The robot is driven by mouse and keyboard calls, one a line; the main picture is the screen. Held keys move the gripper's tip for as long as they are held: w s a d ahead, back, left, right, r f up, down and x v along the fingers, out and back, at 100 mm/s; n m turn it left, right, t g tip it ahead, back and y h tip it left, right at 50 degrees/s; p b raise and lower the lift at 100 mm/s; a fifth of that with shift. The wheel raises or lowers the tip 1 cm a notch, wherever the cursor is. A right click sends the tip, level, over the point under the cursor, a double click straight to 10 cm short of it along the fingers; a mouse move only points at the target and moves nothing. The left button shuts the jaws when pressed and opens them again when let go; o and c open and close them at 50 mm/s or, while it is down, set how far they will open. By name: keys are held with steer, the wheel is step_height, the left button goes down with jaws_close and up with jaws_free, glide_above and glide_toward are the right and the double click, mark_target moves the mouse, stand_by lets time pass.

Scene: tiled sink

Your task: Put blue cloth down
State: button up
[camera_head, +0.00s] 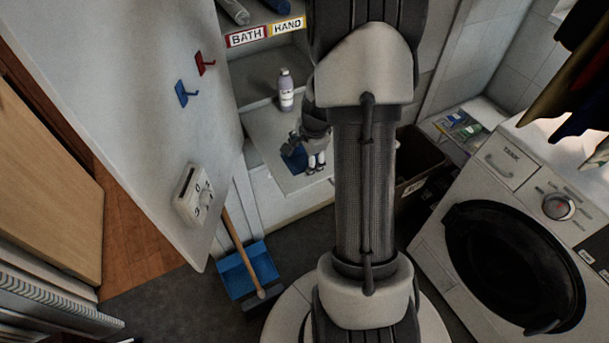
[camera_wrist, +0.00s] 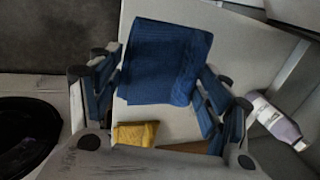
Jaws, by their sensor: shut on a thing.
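The blue cloth (camera_head: 294,158) is by my gripper (camera_head: 305,150), low over the white counter surface in the head view. In the wrist view the folded blue cloth (camera_wrist: 166,62) lies between the two fingers of my gripper (camera_wrist: 162,88). The gripper is shut on it. The white surface (camera_wrist: 240,40) shows around the cloth. Whether the cloth touches the surface I cannot tell. My arm hides part of the area in the head view.
A bottle (camera_head: 286,90) stands behind my gripper. A yellow cloth (camera_wrist: 135,133) lies near the cloth in the wrist view. An open white door (camera_head: 130,90) is at left, with a blue dustpan (camera_head: 248,270) below. A washing machine (camera_head: 515,230) stands at right.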

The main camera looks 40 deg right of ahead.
steer(key=shift+f+b, duration=1.6)
steer(key=shift+f, duration=1.7)
steer(key=shift+f, duration=0.15)
steer(key=o, duration=1)
